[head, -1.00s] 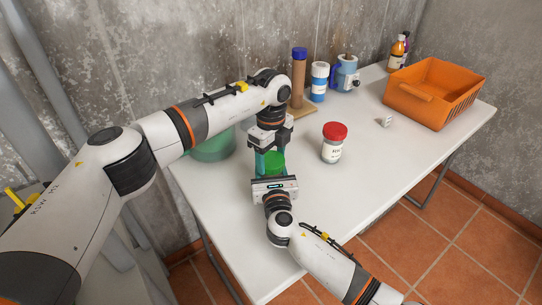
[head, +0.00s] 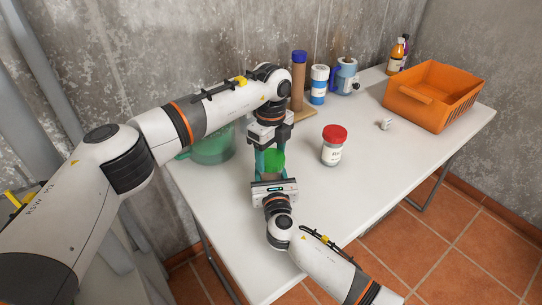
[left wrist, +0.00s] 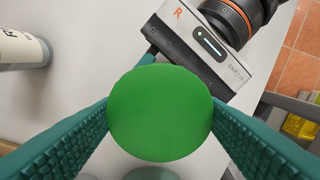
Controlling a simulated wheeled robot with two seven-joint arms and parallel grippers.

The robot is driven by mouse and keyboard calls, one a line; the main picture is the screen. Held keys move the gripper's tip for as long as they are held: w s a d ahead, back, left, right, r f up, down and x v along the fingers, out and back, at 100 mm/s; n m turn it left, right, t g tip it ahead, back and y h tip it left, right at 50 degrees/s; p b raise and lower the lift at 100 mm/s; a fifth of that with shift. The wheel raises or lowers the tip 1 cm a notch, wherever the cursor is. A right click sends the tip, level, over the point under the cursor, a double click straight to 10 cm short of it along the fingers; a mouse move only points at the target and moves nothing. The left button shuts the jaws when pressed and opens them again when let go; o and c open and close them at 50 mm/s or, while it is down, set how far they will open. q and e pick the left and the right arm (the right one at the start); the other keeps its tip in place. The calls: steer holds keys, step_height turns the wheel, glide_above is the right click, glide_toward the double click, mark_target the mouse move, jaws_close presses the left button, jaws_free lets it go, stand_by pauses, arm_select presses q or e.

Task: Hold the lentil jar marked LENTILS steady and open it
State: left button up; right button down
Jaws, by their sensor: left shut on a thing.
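A jar with a round green lid (head: 274,160) stands near the front left of the white table. My left gripper (head: 272,154) comes down from behind and is shut on the green lid; the lid also shows between its teal fingers in the left wrist view (left wrist: 160,113). My right gripper (head: 272,174) reaches in from the front, low at the jar. The jar's body and label are hidden by the lid and grippers. Whether the right fingers close on the body cannot be seen.
A red-lidded jar (head: 333,145) with an unreadable label stands right of the grippers. A green pot (head: 212,150) is behind left. A brown cylinder (head: 298,82), blue-and-white canister (head: 318,86), blue device (head: 344,75), small white item (head: 386,124) and orange crate (head: 440,120) stand farther back. The right front table is clear.

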mark_target(271, 157)
arm_select(q)
steer(key=shift+r, duration=0.2)
steer(key=shift+r, duration=2)
arm_select(e)
steer(key=c, duration=0.5)
jaws_free()
